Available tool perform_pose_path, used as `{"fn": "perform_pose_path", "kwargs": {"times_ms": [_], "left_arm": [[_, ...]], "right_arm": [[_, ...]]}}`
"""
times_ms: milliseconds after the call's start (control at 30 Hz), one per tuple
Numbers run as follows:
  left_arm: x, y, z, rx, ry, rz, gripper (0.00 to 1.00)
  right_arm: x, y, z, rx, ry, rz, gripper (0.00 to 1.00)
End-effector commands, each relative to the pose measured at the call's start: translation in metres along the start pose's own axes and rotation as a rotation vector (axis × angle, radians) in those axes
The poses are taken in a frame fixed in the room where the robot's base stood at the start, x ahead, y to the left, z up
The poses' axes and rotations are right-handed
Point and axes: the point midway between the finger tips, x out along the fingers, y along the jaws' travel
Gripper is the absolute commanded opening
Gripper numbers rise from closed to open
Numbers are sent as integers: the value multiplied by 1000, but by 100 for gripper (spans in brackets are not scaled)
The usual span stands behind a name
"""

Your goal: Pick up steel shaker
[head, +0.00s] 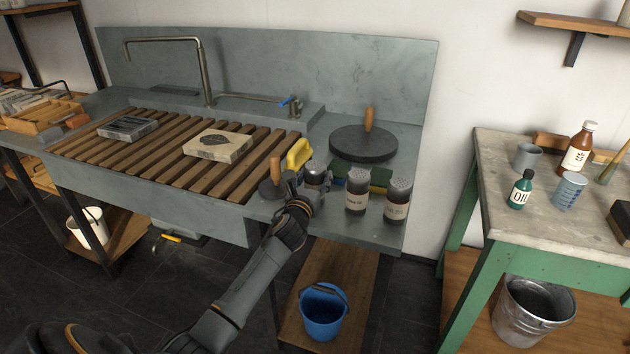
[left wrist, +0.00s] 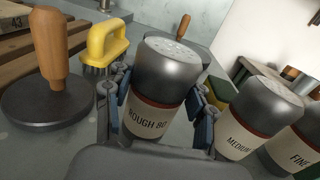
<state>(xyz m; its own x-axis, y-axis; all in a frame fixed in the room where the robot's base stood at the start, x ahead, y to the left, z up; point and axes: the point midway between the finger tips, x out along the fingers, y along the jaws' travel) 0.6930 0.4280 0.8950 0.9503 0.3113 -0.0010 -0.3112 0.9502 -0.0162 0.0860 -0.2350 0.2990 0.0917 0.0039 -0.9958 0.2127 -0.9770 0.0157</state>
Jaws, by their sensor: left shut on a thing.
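A steel shaker (left wrist: 168,75) with a perforated domed lid and a label reading "ROUGH 80" stands in the middle of the left wrist view. My left gripper (left wrist: 158,108) is shut on it, with a finger on each side of its body. In the head view the shaker's lid (head: 317,175) shows just past my left gripper (head: 306,190), which hides most of its body. Whether its base touches the slab is hidden. My right gripper is not in view.
Two similar shakers, medium (head: 357,190) and fine (head: 397,198), stand close on the right. A wooden-handled disc (left wrist: 45,110) and a yellow-handled brush (left wrist: 107,45) are on the left. A larger handled disc (head: 364,146) lies behind. Slatted wood (head: 170,160) covers the sink.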

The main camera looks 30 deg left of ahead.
Motion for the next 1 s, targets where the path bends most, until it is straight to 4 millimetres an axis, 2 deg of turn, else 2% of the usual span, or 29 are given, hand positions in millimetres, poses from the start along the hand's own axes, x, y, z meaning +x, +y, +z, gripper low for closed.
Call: {"fn": "perform_pose_path", "kwargs": {"times_ms": [167,300,567,800,1000], "left_arm": [[0,0,13,2,-6,-2,17],[0,0,38,7,-10,-3,17],[-49,8,95,8,-7,-4,17],[-100,18,114,5,-1,-4,17],[-127,24,126,2,-2,-1,17]], "right_arm": [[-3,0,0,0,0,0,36],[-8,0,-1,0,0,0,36],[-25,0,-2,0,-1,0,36],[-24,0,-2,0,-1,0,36],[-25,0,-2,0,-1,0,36]]}}
